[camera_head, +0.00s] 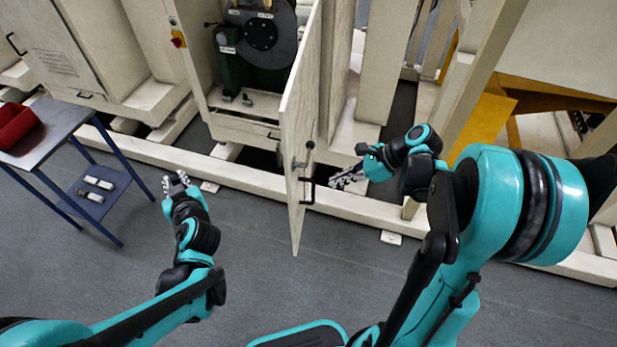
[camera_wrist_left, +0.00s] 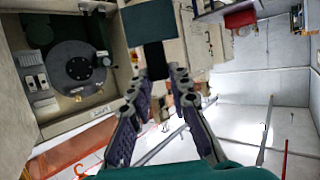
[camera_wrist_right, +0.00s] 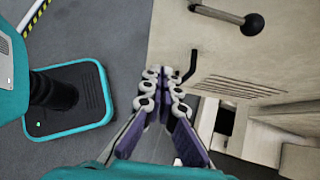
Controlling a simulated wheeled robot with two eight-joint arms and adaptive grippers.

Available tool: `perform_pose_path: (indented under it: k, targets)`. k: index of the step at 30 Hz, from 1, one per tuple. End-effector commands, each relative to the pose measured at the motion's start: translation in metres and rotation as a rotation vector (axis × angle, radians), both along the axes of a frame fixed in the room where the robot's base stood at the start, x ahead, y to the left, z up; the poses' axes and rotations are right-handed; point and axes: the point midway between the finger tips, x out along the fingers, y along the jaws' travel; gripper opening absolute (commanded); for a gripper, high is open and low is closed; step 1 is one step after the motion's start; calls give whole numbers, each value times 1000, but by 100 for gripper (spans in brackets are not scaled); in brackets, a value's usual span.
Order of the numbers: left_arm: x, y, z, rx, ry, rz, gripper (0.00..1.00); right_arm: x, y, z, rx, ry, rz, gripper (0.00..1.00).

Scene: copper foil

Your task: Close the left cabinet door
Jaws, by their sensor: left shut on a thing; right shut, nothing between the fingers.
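The left cabinet door (camera_head: 301,120), a tall beige panel, stands swung open toward me, seen nearly edge-on. Its black handle (camera_head: 308,188) is on its right side, near the lower free end. My right gripper (camera_head: 345,178) is shut and empty, just right of the handle on the door's outer side. In the right wrist view its fingertips (camera_wrist_right: 162,78) are close to the black handle (camera_wrist_right: 187,68) on the door (camera_wrist_right: 225,50); contact is unclear. My left gripper (camera_head: 174,183) is left of the door, away from it.
The open cabinet (camera_head: 240,128) holds a dark green machine (camera_head: 262,38). A low beige rail (camera_head: 190,160) runs along the cabinets. A table (camera_head: 45,135) with a red bin (camera_head: 14,124) stands at left. The grey floor between my arms is clear.

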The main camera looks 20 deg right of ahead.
Motion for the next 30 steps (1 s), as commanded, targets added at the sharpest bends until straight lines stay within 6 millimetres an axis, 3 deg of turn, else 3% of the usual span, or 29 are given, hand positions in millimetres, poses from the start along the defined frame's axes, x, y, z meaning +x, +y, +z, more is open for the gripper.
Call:
perform_pose_path:
  k: [11, 19, 30]
  targets:
    - [0, 0, -31, 0, 0, 0, 0, 24, 53, -60, -2, -2, 6, 0]
    - [0, 0, -37, 0, 0, 0, 0, 38, 84, -58, -2, -2, 4, 0]
    - [0, 0, -38, 0, 0, 0, 0, 41, 88, -57, -2, -3, 1, 0]
